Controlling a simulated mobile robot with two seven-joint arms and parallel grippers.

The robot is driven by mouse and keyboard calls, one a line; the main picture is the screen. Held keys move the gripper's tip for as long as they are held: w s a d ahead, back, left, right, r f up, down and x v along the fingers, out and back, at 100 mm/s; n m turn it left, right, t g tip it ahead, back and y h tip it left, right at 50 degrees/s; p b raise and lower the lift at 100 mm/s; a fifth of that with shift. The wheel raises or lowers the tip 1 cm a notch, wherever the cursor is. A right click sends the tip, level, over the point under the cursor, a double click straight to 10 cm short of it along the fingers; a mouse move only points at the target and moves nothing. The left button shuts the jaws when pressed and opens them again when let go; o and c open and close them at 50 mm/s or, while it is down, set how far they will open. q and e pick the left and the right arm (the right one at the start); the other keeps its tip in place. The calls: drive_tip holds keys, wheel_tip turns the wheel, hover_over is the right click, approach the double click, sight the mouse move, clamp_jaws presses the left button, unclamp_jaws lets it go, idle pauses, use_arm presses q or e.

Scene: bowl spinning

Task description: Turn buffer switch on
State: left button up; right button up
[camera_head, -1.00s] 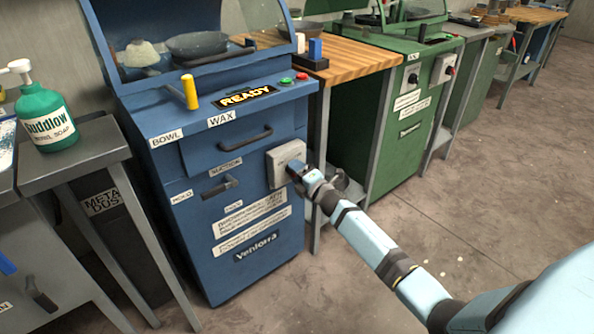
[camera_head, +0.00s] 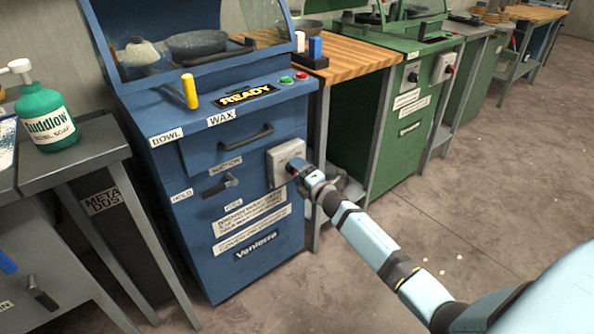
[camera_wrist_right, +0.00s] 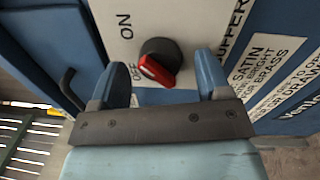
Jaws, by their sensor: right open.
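The buffer switch plate (camera_head: 276,163) is a pale box on the right part of the blue cabinet's front. In the right wrist view its white plate (camera_wrist_right: 115,15) carries the words ON, OFF and BUFFER. On it is a round black knob with a red grip (camera_wrist_right: 158,70); the red grip lies at a slant close to the OFF word. My right gripper (camera_wrist_right: 162,78) is open, with one blue finger on each side of the knob in the picture. I cannot tell whether the fingers touch it. In the head view my right gripper (camera_head: 298,169) partly covers the switch.
The blue cabinet (camera_head: 235,183) has a drawer handle (camera_head: 252,138) and a lever (camera_head: 220,187) left of the switch. A yellow handle (camera_head: 190,91) stands on its top. A green soap bottle (camera_head: 45,115) is at left. Open floor (camera_head: 470,190) lies to the right.

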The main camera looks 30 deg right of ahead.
use_arm(q)
drive_tip(key=r+t+p, duration=0.1)
drive_tip(key=r, duration=0.1)
drive_tip(key=r+t+p, duration=0.1)
drive_tip(key=r, duration=0.1)
drive_tip(key=shift+s+a+r+p, duration=0.1)
drive_tip(key=shift+a+r+p, duration=0.15)
drive_tip(key=shift+p, duration=0.15)
use_arm(e)
drive_tip(key=s+d, duration=0.1)
drive_tip(key=s, duration=1.2)
drive_tip(key=shift+f, duration=0.45)
